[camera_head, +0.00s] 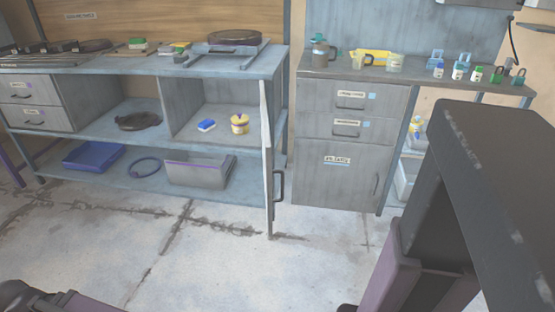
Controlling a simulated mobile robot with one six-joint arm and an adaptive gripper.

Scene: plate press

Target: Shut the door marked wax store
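A grey cabinet door (268,165) on the left workbench (130,66) stands open. It points out toward me and shows almost edge-on, with a dark bar handle (280,186) on its right side. Its front label cannot be seen from here, so I cannot read whether it says wax store. The compartment behind it (215,112) lies open and holds a yellow tub (240,123) and a blue block (206,125). A second door (335,180) on the right cabinet is shut, with a label too small to read. My gripper is not in view.
Large dark parts of my own body fill the right side and the bottom left corner. Bottles and a jug (320,52) stand on the right counter. A grey bin (200,170) sits on the lower shelf. The concrete floor (190,250) before the bench is clear.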

